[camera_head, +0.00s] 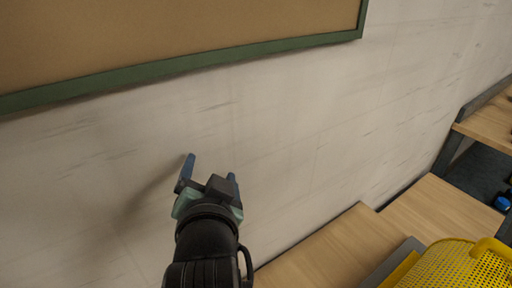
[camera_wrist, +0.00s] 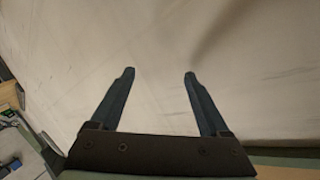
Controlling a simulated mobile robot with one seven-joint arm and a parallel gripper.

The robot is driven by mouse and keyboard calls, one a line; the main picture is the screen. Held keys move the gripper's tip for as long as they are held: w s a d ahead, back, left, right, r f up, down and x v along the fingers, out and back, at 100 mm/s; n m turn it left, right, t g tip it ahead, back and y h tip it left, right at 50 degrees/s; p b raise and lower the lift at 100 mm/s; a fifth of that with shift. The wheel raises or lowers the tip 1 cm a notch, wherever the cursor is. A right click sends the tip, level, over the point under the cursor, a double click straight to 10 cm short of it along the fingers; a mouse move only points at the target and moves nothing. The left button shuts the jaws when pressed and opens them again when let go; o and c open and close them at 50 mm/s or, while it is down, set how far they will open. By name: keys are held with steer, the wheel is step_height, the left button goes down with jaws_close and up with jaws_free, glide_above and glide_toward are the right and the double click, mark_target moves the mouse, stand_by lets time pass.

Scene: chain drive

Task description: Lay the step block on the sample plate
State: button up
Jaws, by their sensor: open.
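My gripper (camera_head: 212,168) is open and empty in the head view, held up in front of the pale wall. Its two blue fingers stand apart. In the wrist view my gripper (camera_wrist: 160,75) also shows open, with only the wall between and beyond the fingers. I cannot make out the step block or the sample plate in either view.
A cork board (camera_head: 180,35) with a green frame hangs on the wall (camera_head: 300,120). Wooden worktops (camera_head: 325,250) lie at lower right, with a yellow perforated basket (camera_head: 455,268) at the corner. A shelf (camera_head: 490,122) stands at far right, with a small blue thing (camera_head: 502,203) below.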

steer(key=s+d+r+n+t, duration=0.1)
steer(key=d+r+t, duration=0.15)
steer(key=r, duration=0.65)
steer(key=s+d+r+n+t, duration=0.1)
steer(key=r+t, duration=0.3)
steer(key=r, duration=0.4)
steer(key=s+d+r+n+t+h, duration=0.1)
steer(key=s+d+r+t, duration=0.1)
steer(key=s+r, duration=0.3)
steer(key=s+d+r+n+t+h, duration=0.1)
steer(key=s+r+t, duration=0.3)
steer(key=r, duration=0.7)
steer(key=shift+s+d+n, duration=0.5)
steer(key=shift+s, duration=0.25)
